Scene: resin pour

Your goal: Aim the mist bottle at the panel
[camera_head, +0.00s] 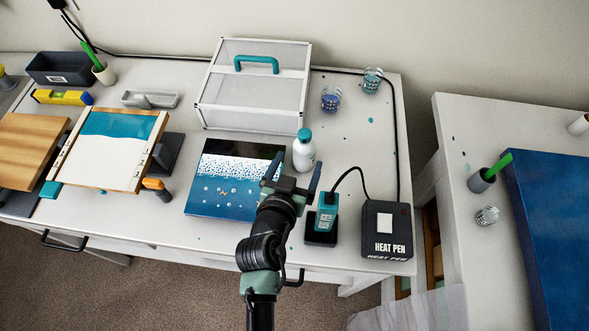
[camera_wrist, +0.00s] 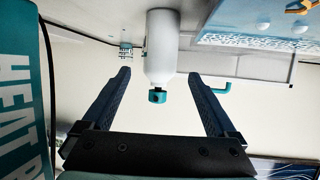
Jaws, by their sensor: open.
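The white mist bottle (camera_head: 303,153) with a teal cap stands upright on the white table, just right of a dark blue panel (camera_head: 225,203) with white and pale dots. My gripper (camera_head: 292,173) is open and empty, on the near side of the bottle. In the wrist view, which looks upside down, the bottle (camera_wrist: 160,50) lines up between the two spread fingers of my gripper (camera_wrist: 159,75). No finger clearly touches it. Part of the dotted panel (camera_wrist: 262,40) shows there at the top right. My gripper covers the panel's right edge in the head view.
A heat pen box (camera_head: 387,229) and a teal tool in its black stand (camera_head: 322,237) are close on the right. A clear-sided case (camera_head: 252,107) stands behind the bottle. Two glass cups (camera_head: 331,98) are behind right. A large blue panel (camera_head: 555,215) lies on the right-hand table.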

